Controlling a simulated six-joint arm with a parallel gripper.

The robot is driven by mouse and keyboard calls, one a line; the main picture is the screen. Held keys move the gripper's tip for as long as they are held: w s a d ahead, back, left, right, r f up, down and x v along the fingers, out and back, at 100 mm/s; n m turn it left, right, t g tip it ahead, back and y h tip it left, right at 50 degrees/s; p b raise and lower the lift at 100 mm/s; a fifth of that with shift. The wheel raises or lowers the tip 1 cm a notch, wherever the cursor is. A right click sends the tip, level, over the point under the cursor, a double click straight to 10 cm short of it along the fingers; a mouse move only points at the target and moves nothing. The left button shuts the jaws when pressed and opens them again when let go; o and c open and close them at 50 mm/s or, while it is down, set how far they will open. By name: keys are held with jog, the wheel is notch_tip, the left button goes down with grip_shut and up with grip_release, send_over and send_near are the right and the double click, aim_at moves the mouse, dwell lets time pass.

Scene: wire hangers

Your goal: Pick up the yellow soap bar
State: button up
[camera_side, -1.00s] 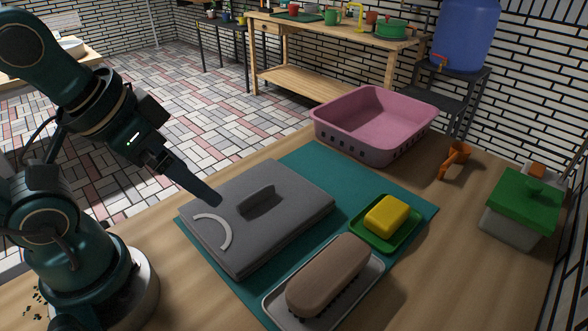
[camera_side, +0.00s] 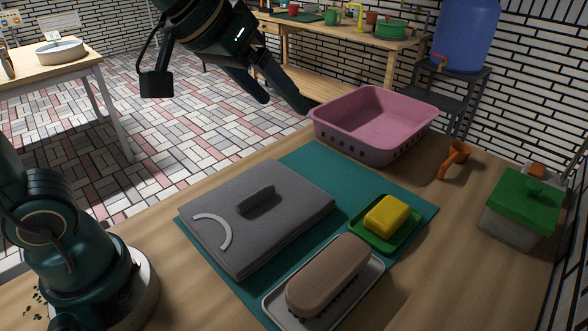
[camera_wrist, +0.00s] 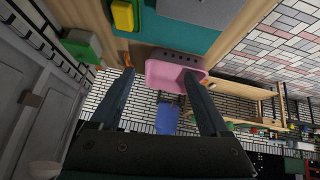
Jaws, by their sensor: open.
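The yellow soap bar (camera_side: 386,214) lies in a green soap dish (camera_side: 357,230) on the teal mat (camera_side: 307,157), beside a brown brush. In the wrist view the soap bar (camera_wrist: 122,15) shows at the top edge, left of centre. My gripper (camera_side: 285,102) is raised at the top of the side view, behind and left of the pink basket, well apart from the soap. In the wrist view my gripper (camera_wrist: 157,88) has its two fingers wide apart with nothing held between them.
A pink basket (camera_side: 378,106) stands behind. An orange object (camera_side: 455,160) and a green-lidded container (camera_side: 527,203) are at the right. Bare wood lies right of the mat.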

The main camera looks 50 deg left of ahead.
jog(key=w+d+f, duration=0.2)
jog(key=w+d, duration=0.2)
jog(key=w, duration=0.4)
jog(key=g+h, duration=0.1)
jog(key=g, duration=0.1)
send_over(387, 210)
jog(key=s+a, duration=0.1)
jog(key=a, duration=0.2)
notch_tip(387, 210, down, 9)
jog(key=shift+m+g, duration=0.6)
jog(key=shift+m, duration=0.1)
jog(key=f, duration=0.2)
jog(key=d+f, duration=0.1)
jog(key=f, duration=0.1)
jog(key=s+d+f, duration=0.1)
jog(key=f, duration=0.1)
jog(key=shift+f, duration=0.3)
jog(key=shift+x, duration=2.35)
jog(key=shift+d, duration=0.15)
jog(key=c, duration=1.1)
